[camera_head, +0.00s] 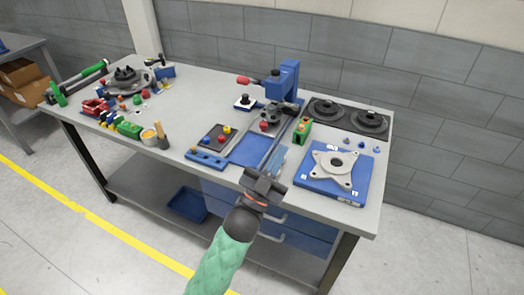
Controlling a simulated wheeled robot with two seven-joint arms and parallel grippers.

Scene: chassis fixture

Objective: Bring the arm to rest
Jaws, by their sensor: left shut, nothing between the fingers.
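My left arm comes in from the bottom with a green sleeve. Its dark left gripper (264,180) is at the front edge of the grey workbench (222,118), in front of the blue press fixture (289,80). The gripper is shut and holds nothing. It overlaps part of the blue mat (250,150) in the picture; I cannot tell its exact height above the bench. My right gripper is out of view.
A pale flange plate (336,165) lies on a blue base (318,185) at the right. Two dark round parts (368,121) sit behind. A blue strip (205,159) and several tools and parts fill the left. Blue drawers (300,232) hang below; open floor lies in front.

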